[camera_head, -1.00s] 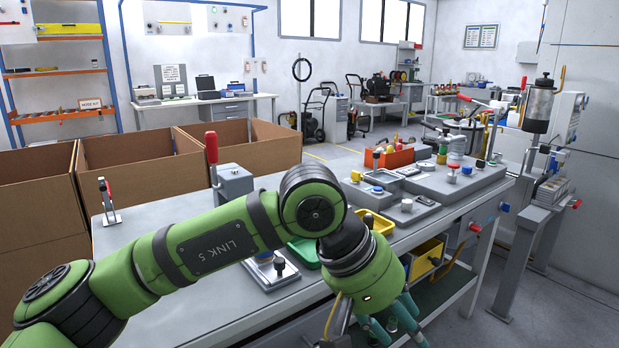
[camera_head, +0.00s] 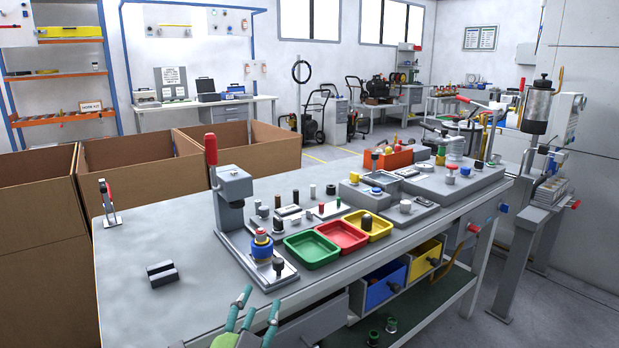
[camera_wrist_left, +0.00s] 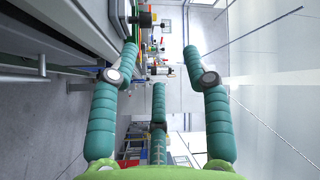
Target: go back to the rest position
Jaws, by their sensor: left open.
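My left gripper (camera_head: 257,302) shows at the bottom edge of the head view, in front of the near edge of the workbench (camera_head: 150,225). Its green-teal fingers point up and are spread apart with nothing between them. In the left wrist view the open gripper (camera_wrist_left: 161,56) shows three teal fingers around empty space, with the bench side to the left. Most of my left arm is out of the head view. My right gripper is in neither view.
The bench holds a grey press (camera_head: 233,195), green (camera_head: 312,264), red (camera_head: 341,250) and yellow (camera_head: 381,238) trays, and a dark block (camera_head: 162,273). Blue (camera_head: 384,283) and yellow (camera_head: 424,258) bins sit below the top. Cardboard boxes (camera_head: 130,190) stand behind. Floor at lower right is clear.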

